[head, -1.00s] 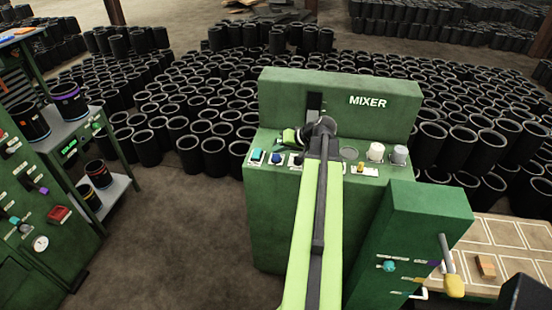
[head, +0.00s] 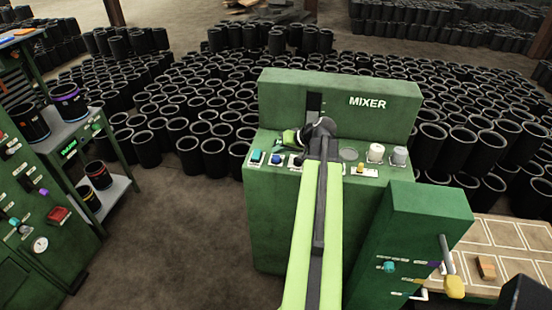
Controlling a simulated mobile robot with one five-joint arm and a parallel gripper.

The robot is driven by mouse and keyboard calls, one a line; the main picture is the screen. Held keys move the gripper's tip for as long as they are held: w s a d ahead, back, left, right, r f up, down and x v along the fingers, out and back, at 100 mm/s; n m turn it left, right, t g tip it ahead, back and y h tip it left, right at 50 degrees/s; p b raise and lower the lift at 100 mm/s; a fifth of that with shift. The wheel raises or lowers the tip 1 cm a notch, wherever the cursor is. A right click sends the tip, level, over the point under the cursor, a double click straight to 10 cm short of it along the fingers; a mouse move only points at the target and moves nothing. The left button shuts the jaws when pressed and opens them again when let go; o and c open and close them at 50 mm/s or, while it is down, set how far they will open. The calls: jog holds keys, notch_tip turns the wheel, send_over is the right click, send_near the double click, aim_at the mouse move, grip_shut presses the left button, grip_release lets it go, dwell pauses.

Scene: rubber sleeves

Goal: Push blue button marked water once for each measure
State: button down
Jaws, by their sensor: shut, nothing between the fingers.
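The green mixer (head: 388,108) stands in the middle of the head view, with a row of controls on its ledge. A blue button (head: 276,158) sits on the left part of the ledge, just right of a teal button (head: 256,156). The labels are too small to read. My gripper (head: 278,145) is at the end of my green and black arm, above and slightly behind the blue button. It is shut and empty. Whether it touches anything cannot be told. My arm hides the middle of the ledge.
White and grey knobs (head: 387,154) and a yellow control (head: 360,168) are right of my arm. A green lever cabinet (head: 410,225) stands at front right. A shelf (head: 75,130) with sleeves is at left. Black sleeves (head: 190,100) crowd the floor behind; bare floor lies front left.

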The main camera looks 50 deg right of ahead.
aim_at(278, 158)
jog(key=shift+f, duration=0.15)
dwell(0.5)
jog(key=shift+w+f+b, duration=0.1)
jog(key=shift+f+b, duration=0.15)
jog(key=shift+b, duration=0.15)
jog(key=shift+f+b, duration=0.45)
dwell(0.4)
jog(key=shift+r+p, duration=0.85)
notch_tip(278, 158, up, 5)
jog(key=p, duration=0.5)
dwell(2.4)
